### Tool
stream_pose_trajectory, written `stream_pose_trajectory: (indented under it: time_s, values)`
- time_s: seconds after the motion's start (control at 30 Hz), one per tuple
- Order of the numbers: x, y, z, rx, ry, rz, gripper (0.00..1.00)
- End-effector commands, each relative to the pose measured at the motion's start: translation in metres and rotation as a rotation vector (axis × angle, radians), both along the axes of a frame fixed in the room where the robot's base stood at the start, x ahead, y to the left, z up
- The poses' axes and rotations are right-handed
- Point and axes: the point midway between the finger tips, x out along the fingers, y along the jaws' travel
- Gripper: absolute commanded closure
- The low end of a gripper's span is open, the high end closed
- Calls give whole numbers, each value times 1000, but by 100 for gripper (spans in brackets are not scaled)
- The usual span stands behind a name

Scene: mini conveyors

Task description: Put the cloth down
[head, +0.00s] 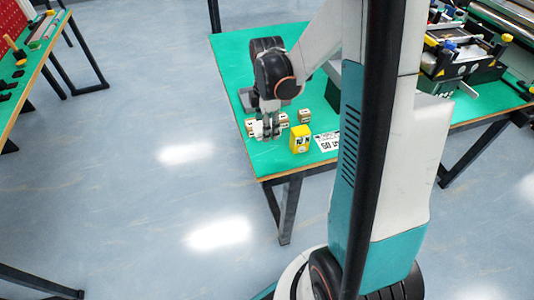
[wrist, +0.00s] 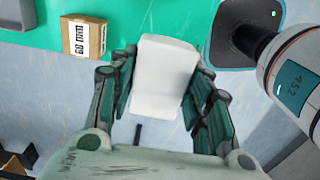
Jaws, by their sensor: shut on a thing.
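The white cloth (wrist: 163,75) is a pale, block-like folded shape between my fingers in the wrist view. My gripper (wrist: 160,95) is shut on it, with a finger pad on each side. In the head view my gripper (head: 268,130) points down over the near left part of the green table (head: 228,62). A bit of white shows at the fingertips there, too small to make out well. I cannot tell whether the cloth touches the table top. In the wrist view the cloth reaches over the table edge, with blue floor below.
Small cardboard boxes (head: 304,116) stand close around my gripper; one shows left of the cloth in the wrist view (wrist: 83,37). A yellow box (head: 300,138) and a white printed sign (head: 328,141) are to the right.

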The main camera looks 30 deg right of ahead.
Motion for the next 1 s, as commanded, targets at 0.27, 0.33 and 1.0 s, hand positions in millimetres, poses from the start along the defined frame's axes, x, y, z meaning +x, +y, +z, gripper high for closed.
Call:
stream_pose_trajectory:
  time_s: [0.27,0.33,1.0]
  values:
    - [0,0,-61,0,0,-1,85]
    - [0,0,-66,0,0,-1,85]
    - [0,0,-112,0,0,-1,85]
